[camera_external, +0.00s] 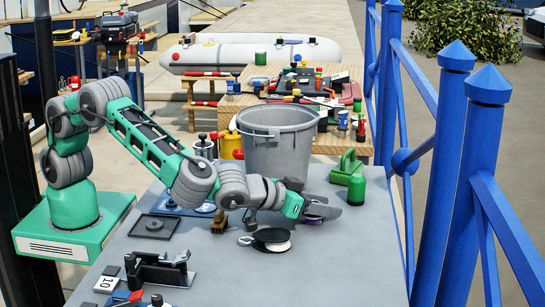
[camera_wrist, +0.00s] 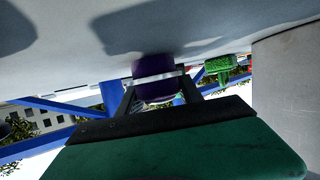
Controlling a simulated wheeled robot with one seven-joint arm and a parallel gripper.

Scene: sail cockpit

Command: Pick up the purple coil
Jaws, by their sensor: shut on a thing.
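The purple coil (camera_wrist: 155,78) is between the two dark fingers of my gripper (camera_wrist: 157,88) in the wrist view, with a pale band across it. In the external view only a sliver of the purple coil (camera_external: 313,221) shows under my gripper (camera_external: 322,212), at the middle of the grey table. My gripper is shut on the coil, low over the tabletop. The fingers hide most of the coil, and I cannot tell whether it touches the table.
A black-and-white pulley block (camera_external: 270,240) lies just left of my gripper. A large grey bucket (camera_external: 278,140) stands behind it. The table's front right (camera_external: 350,265) is clear. Blue railings edge the right side.

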